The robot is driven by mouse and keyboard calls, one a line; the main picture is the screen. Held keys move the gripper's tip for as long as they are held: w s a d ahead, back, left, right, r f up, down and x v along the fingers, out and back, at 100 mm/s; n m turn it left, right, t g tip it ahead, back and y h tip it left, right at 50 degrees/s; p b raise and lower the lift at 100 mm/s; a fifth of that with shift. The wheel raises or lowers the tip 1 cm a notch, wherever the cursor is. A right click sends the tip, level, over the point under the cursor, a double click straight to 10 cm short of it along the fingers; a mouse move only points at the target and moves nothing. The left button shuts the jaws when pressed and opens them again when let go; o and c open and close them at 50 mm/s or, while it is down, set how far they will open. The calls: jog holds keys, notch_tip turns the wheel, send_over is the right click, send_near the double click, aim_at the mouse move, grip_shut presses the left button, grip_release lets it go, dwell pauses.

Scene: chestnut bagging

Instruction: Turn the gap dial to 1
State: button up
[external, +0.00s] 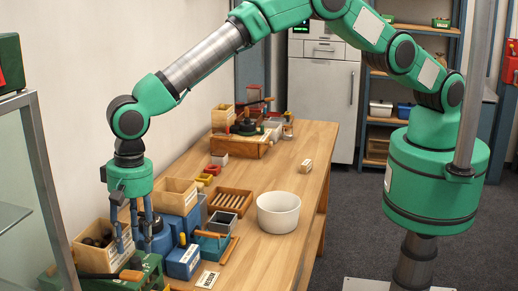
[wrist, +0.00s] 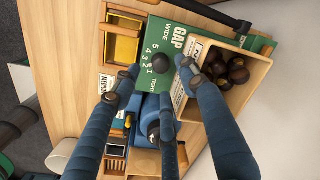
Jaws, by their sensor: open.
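The gap dial (wrist: 159,63) is a small dark round knob on a green panel (wrist: 172,36) in the wrist view. The panel is lettered GAP and WIDE, with the numbers 1 to 5 in an arc beside the knob. I cannot make out which number the dial points at. My gripper (wrist: 158,76) has blue fingers spread around the knob, open, with a gap visible between the fingertips and the knob. In the external view my gripper (external: 135,238) points down over the near-left end of the bench, by the green machine (external: 122,283). The dial is not clear there.
A wooden box of chestnuts (wrist: 254,92) adjoins the panel; it also shows in the external view (external: 90,262). A yellow tray (wrist: 122,46) lies on the other side. A white bowl (external: 279,212) and a slatted rack (external: 229,200) stand on the bench. The bench's right side is mostly clear.

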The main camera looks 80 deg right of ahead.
aim_at(136, 259)
notch_tip(136, 259, up, 9)
jog(key=shift+s+d, duration=0.25)
jog(key=shift+d, duration=0.05)
dwell(0.4)
jog(key=shift+c, duration=1.4)
jog(key=n, duration=0.6)
jog(key=a+n+p, duration=0.1)
jog(key=n, duration=0.6)
jog(key=n+h, duration=0.1)
jog(key=n, duration=0.6)
jog(key=shift+s+a+f, duration=0.1)
jog(key=shift+s+a, duration=0.2)
jog(key=shift+f, duration=0.15)
jog(key=f, duration=0.4)
jog(key=f+p, duration=0.1)
jog(key=f, duration=0.4)
jog(key=w+f, duration=0.1)
jog(key=f, duration=0.3)
jog(key=shift+w+d+f, duration=0.1)
jog(key=shift+d+f, duration=0.1)
